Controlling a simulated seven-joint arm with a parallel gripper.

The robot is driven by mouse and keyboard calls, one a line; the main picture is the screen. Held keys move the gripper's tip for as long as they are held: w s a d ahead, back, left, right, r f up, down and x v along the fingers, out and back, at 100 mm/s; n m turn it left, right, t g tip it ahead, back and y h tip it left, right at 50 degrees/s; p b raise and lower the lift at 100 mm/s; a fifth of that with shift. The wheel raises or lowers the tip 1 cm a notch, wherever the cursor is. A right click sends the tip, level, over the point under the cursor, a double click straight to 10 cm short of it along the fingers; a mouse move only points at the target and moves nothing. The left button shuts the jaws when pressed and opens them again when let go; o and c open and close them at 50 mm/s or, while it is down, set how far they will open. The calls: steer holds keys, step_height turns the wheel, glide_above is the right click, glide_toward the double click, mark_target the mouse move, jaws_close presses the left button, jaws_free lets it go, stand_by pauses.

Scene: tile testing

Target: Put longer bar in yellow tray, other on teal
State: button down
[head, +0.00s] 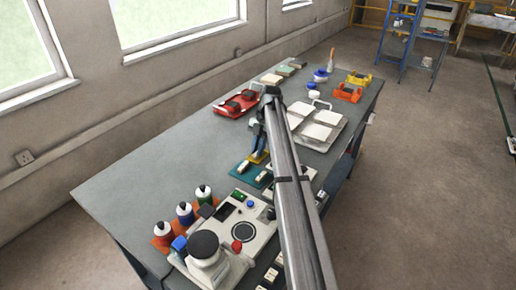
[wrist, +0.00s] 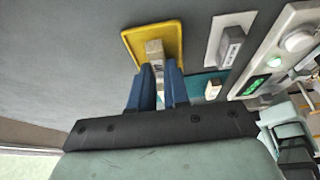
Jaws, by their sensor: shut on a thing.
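My gripper (wrist: 158,80) has its blue fingers closed around a pale bar (wrist: 154,48). The bar's far end shows over the yellow tray (wrist: 128,38) in the wrist view; I cannot tell whether it touches the tray. The teal tray (wrist: 196,82) lies just right of the fingers, partly hidden by them, with a pale bar (wrist: 213,90) on it. In the head view my gripper (head: 258,150) is low over the table, with a little of the yellow tray (head: 260,158) showing below it and the teal tray (head: 233,171) nearer the camera.
A white plate with a grey block (wrist: 231,47) lies right of the yellow tray in the wrist view. A pale instrument (head: 243,232) and several bottles (head: 186,213) stand at the table's near end. A red tray (head: 240,104) lies farther back. The table's left side is clear.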

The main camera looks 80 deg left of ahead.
steer(key=shift+f, duration=0.15)
steer(key=c, duration=0.9)
jaws_free()
steer(key=shift+r, duration=3.05)
